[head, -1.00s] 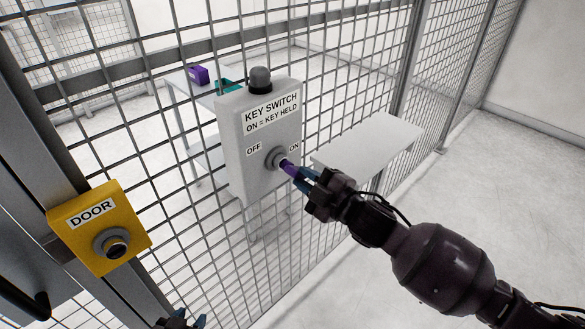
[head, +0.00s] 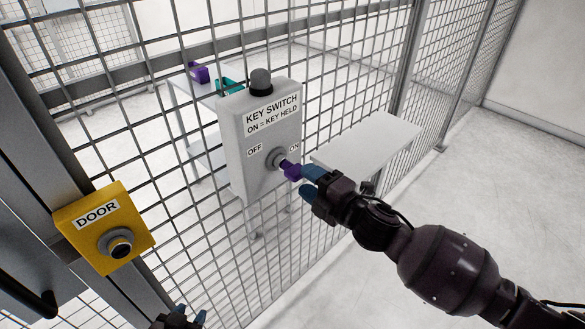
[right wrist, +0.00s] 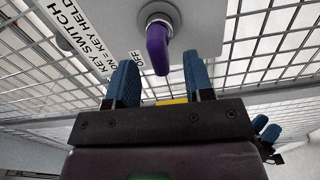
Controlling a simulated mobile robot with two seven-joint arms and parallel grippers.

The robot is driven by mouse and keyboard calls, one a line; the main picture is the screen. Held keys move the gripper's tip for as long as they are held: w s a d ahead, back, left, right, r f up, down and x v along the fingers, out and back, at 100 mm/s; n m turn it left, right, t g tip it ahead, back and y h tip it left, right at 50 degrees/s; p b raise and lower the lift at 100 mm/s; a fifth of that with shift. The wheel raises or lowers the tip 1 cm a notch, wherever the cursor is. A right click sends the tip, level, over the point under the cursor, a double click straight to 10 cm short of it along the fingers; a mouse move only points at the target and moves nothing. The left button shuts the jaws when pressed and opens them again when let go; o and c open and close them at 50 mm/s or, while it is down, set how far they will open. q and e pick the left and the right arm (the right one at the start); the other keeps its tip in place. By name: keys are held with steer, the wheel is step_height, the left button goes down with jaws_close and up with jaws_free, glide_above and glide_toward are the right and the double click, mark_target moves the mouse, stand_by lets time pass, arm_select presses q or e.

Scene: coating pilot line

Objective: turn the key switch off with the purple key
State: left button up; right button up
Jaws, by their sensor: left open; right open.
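The grey key switch box (head: 262,135) is mounted on the mesh fence, with OFF on the left of its lock and ON on the right. My right gripper (head: 308,182) is open just in front of the key's outer end. In the right wrist view the purple key (right wrist: 158,48) stands out from the lock, between and beyond the spread blue fingertips, apart from both. My left gripper (head: 190,317) is open at the bottom edge, partly cut off, away from the switch.
Behind the mesh, a purple bin (head: 198,73) and a teal bin (head: 229,87) stand on a table. A white table (head: 368,143) is to the right.

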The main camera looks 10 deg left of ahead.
steer(key=p+v, duration=0.1)
steer(key=v, duration=0.4)
steer(key=shift+p, duration=0.35)
